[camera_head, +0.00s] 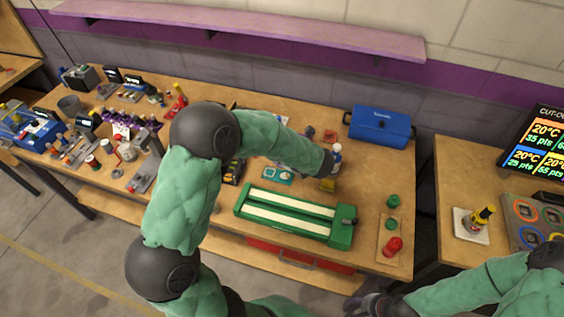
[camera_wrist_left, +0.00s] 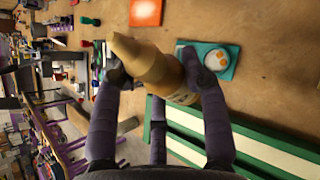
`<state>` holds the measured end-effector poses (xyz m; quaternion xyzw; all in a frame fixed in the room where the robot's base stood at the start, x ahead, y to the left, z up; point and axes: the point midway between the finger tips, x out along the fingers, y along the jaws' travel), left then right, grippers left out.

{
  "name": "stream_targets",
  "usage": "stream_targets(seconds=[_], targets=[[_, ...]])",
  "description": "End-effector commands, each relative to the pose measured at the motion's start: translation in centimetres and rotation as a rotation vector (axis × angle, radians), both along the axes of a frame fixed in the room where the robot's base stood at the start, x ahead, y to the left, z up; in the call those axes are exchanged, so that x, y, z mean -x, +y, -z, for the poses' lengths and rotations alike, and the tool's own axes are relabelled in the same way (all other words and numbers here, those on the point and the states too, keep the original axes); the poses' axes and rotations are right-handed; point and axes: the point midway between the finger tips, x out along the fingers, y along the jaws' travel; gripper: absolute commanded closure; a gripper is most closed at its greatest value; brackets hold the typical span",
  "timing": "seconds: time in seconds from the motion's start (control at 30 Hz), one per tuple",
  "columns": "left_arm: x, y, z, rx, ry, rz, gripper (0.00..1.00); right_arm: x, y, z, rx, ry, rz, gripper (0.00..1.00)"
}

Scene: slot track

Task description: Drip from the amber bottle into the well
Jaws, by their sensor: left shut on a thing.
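My left gripper (camera_head: 332,168) is shut on the amber bottle (camera_wrist_left: 158,72). The bottle lies between the fingers in the left wrist view, its tapered nozzle pointing to the upper left. In the head view the amber bottle (camera_head: 328,185) shows as a small yellowish shape below my wrist, right of the teal plate. The teal plate (camera_head: 278,174) lies flat on the bench. In the left wrist view the plate (camera_wrist_left: 190,47) has a round pale well (camera_wrist_left: 217,60) with orange spots, beside the bottle. My right gripper (camera_head: 370,303) is at the bottom edge, its fingers unclear.
A green track (camera_head: 335,232) with pale slots lies in front of the plate. A blue toolbox (camera_head: 380,127) stands behind. Several tools crowd the bench's left. Red and green pieces (camera_head: 393,245) lie right.

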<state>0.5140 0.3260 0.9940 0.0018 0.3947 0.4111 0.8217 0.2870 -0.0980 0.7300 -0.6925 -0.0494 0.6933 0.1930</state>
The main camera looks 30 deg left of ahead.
Motion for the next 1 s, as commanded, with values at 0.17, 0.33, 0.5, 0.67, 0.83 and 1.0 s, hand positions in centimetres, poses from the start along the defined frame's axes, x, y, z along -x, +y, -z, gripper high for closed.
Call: stream_targets(seconds=[0.17, 0.33, 0.5, 0.67, 0.83, 1.0], targets=[[-0.2, 0.1, -0.2, -0.017, -0.064, 0.001, 0.89, 0.0, 0.0, 1.9, 0.0, 0.0, 0.0, 0.6], [-0.4, 0.1, -0.7, -0.029, -0.122, 0.001, 0.89, 0.0, 0.0, 3.4, 0.0, 0.0, 0.0, 0.6], [-0.6, 0.2, -1.2, -0.044, -0.179, 0.0, 0.89, 0.0, 0.0, 4.8, 0.0, 0.0, 0.0, 0.6], [-0.8, 0.2, -1.6, -0.055, -0.232, 0.001, 0.89, 0.0, 0.0, 6.2, 0.0, 0.0, 0.0, 0.6], [-0.9, 0.2, -2.0, -0.069, -0.286, 0.0, 0.89, 0.0, 0.0, 7.6, 0.0, 0.0, 0.0, 0.6], [-1.1, 0.2, -2.5, -0.082, -0.34, 0.001, 0.89, 0.0, 0.0, 9.1, 0.0, 0.0, 0.0, 0.6]])
